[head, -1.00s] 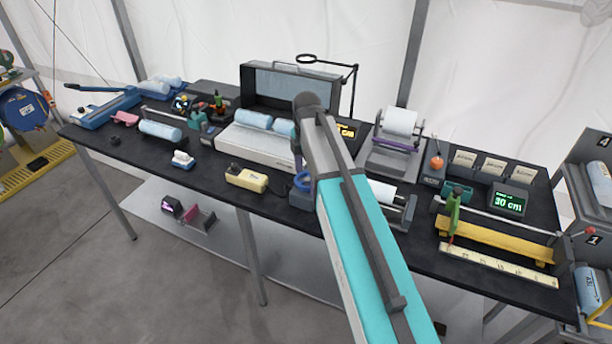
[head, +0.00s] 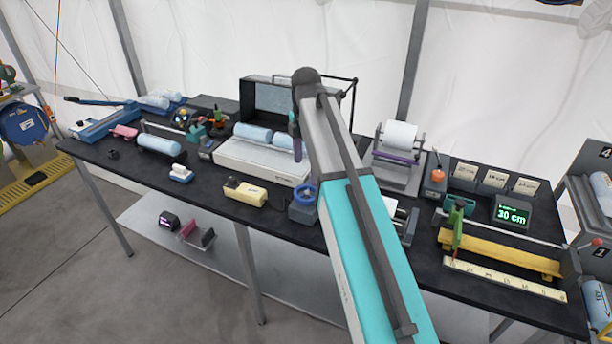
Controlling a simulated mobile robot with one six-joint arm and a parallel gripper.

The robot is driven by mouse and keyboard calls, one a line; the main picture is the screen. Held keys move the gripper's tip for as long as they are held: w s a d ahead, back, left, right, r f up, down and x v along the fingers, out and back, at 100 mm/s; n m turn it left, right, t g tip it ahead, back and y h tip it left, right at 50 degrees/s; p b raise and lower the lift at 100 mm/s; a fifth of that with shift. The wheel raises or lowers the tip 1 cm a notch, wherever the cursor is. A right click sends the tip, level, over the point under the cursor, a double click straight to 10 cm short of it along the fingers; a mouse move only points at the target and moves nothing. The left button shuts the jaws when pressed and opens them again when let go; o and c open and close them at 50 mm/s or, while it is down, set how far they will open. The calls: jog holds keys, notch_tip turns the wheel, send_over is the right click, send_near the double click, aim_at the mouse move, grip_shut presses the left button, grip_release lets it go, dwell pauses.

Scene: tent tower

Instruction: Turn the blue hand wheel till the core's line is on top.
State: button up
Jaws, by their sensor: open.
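The blue hand wheel (head: 304,193) shows as a blue ring on a small grey block (head: 303,212) near the front edge of the bench, just left of my teal arm. To the right of the arm, the end of a white roll (head: 390,206) shows in a dark cradle (head: 409,222); this may be the core. My arm covers the space between wheel and roll. I cannot see a line on the roll. My gripper's fingers do not show.
A yellow box (head: 245,193) stands left of the wheel. A white machine with blue rolls (head: 262,165) is behind it. A roll stand (head: 397,160) is at the back right. A yellow rail (head: 500,252) and a ruler (head: 505,280) lie at the right.

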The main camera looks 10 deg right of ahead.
notch_tip(320, 180, up, 4)
jog(key=shift+r+b, duration=0.2)
jog(key=shift+b, duration=0.2)
dwell(0.3)
